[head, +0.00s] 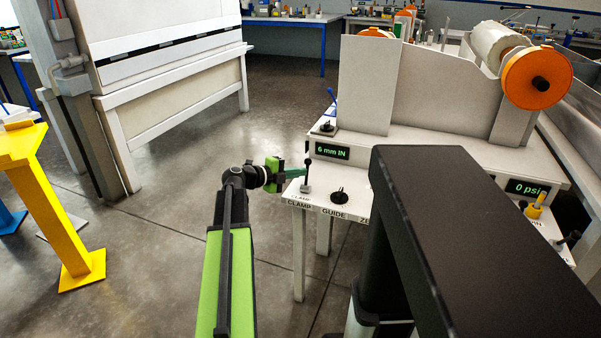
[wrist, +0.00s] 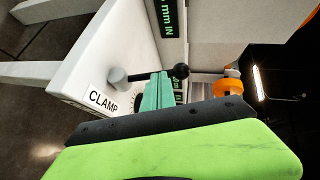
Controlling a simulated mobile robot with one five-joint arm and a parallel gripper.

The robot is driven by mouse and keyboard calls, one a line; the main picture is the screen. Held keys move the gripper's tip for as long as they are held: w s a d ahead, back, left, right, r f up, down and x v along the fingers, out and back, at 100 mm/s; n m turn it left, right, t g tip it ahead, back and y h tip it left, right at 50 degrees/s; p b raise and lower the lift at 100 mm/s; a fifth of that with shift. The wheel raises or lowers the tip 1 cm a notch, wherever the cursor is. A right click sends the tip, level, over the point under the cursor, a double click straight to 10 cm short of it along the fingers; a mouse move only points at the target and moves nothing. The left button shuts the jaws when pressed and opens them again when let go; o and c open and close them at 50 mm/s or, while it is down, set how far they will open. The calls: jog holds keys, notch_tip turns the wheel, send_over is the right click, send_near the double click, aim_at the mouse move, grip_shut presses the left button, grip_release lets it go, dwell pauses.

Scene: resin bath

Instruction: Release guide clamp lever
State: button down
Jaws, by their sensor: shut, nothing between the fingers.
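The guide clamp lever (head: 306,170) is a thin black rod with a dark ball knob, standing up from a grey base at the left front corner of the white machine, above the "CLAMP" label. In the wrist view the lever's black ball (wrist: 181,71) shows just past the fingertips, with its grey base (wrist: 118,78) to the left. My gripper (head: 300,172) is shut with nothing between its green fingers. Its tips are at the lever's side in the head view; I cannot tell if they touch it. The fingers also show in the wrist view (wrist: 158,92), overlapping part of the rod.
A black guide knob (head: 339,196) sits right of the lever. A display (head: 333,152) reads "6 mm IN". A second display (head: 527,188) reads "0 psi". A tall grey panel (head: 366,85) rises behind. Open floor lies left of the machine; a yellow stand (head: 75,235) is farther left.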

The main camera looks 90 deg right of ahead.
jog(key=shift+s+d, duration=0.25)
jog(key=shift+s, duration=0.35)
jog(key=shift+d, duration=0.5)
jog(key=shift+r, duration=0.15)
